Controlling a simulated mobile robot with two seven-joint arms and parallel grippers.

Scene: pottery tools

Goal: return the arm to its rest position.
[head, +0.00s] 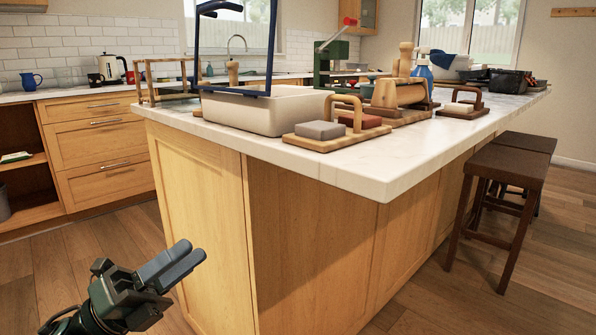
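My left gripper (194,250) is low at the bottom left of the head view, in front of the wooden island's end panel and below the countertop. Its two grey fingers lie side by side with no clear gap and nothing visible between them. It is apart from the items on the counter. My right gripper and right arm are not in view.
The island's white countertop (390,165) carries a pale basin (262,112), wooden boards with a grey block (320,130) and a red block (360,120), and several tools. Dark stools (507,165) stand at right. The wood floor (110,240) at left is clear.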

